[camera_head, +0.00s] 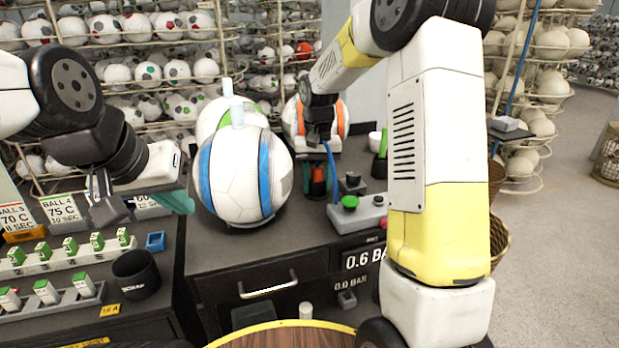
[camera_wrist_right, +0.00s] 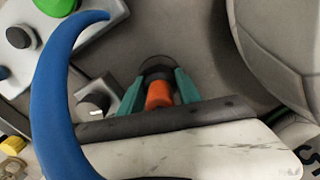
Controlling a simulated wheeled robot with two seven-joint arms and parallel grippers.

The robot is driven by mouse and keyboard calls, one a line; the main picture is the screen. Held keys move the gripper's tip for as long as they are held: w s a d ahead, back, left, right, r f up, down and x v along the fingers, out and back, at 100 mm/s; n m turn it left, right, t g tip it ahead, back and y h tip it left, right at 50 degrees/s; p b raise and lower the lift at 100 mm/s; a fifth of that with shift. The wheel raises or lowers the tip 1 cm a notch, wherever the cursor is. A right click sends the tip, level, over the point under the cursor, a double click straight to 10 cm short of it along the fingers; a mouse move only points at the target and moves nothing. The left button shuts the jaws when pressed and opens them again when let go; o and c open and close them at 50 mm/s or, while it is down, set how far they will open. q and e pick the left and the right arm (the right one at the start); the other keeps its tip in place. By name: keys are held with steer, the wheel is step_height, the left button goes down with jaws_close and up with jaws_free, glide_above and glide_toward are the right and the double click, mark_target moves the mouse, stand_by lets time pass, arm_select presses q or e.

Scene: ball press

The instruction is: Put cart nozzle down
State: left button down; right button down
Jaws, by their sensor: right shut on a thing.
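The cart nozzle is an orange and dark piece (camera_head: 318,174) at the back middle of the grey counter, right of the white ball with blue bands (camera_head: 235,175). My right gripper (camera_head: 318,184) reaches down there, its teal fingers shut on the nozzle. The right wrist view shows the orange nozzle (camera_wrist_right: 159,95) between the teal fingertips (camera_wrist_right: 159,90), with its dark end beyond. A blue hose (camera_wrist_right: 50,100) curves past on the left. My left gripper (camera_head: 178,202) is left of the ball; its teal fingers point right, and their gap is not visible.
A control box with a green button (camera_head: 350,202) stands right of my right gripper. A second ball with orange bands (camera_head: 342,120) is behind it. A black scrap cup (camera_head: 136,274) and block racks (camera_head: 70,255) are at left. A round table edge (camera_head: 275,328) is in front.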

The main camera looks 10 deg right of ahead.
steer(key=c, duration=0.8)
jaws_free()
steer(key=shift+f, duration=0.1)
steer(key=shift+c, duration=0.2)
step_height(320, 180, up, 11)
steer(key=shift+r, duration=0.1)
steer(key=shift+s+r, duration=0.2)
steer(key=shift+r, duration=0.45)
steer(key=s+d+r+t+y, duration=0.1)
steer(key=s+r+t, duration=0.1)
steer(key=s, duration=0.5)
steer(key=s+d+r+t, duration=0.1)
steer(key=s+r, duration=0.2)
steer(key=s, duration=0.3)
steer(key=s+f+n+t+y, duration=0.1)
steer(key=s+f+t, duration=0.2)
steer(key=s, duration=0.8)
steer(key=shift+s+d+f, duration=0.25)
steer(key=shift+s+f, duration=0.05)
